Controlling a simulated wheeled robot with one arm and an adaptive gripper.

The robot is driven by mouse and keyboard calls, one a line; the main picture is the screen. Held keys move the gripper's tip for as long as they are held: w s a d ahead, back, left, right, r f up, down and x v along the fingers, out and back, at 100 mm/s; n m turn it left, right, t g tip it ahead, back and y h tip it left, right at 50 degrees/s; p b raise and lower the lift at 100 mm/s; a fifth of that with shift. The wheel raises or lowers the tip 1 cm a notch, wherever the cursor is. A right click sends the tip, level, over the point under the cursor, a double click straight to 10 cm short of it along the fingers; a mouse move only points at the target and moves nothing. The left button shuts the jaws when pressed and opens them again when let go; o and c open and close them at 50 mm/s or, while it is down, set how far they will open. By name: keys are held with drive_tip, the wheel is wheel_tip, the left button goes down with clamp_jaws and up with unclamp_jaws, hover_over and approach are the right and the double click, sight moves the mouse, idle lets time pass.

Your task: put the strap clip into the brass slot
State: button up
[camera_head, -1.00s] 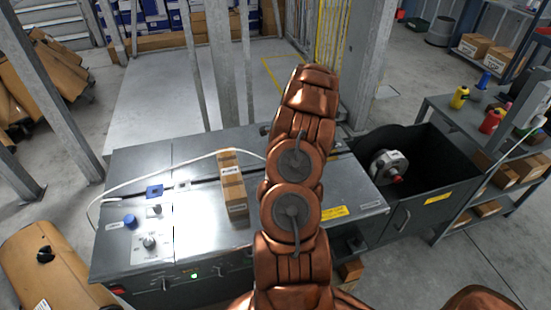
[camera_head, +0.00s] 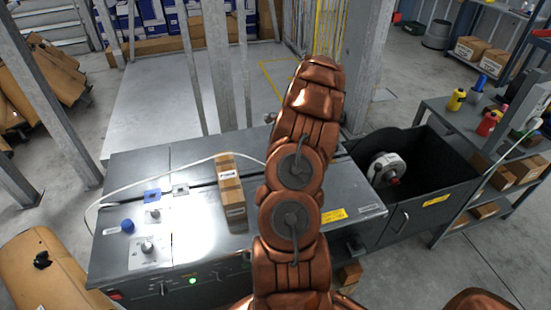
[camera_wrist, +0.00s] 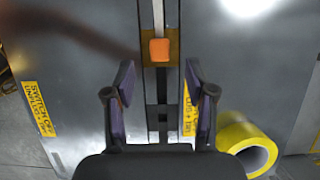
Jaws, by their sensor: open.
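In the wrist view an orange block (camera_wrist: 159,49), which looks like the strap clip, lies over a brass-coloured plate (camera_wrist: 174,35) set across a dark channel. A pale strap runs up from the block. I cannot tell whether the block is seated in a slot or rests on top. My gripper (camera_wrist: 159,80) is open and empty, its two fingers apart on either side of the channel, just below the block in the picture. In the head view my arm hides the gripper, the clip and the brass plate; the white strap (camera_head: 140,182) crosses the machine top towards my arm.
A brown carton (camera_head: 231,190) stands on the machine top (camera_head: 190,230) left of my arm. A yellow tape roll (camera_wrist: 231,138) lies right of my gripper. A dark open bin (camera_head: 440,160) with a strap reel (camera_head: 386,168) is at the right. A metal post (camera_head: 222,70) rises behind.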

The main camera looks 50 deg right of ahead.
drive_tip(key=shift+v, duration=2.65)
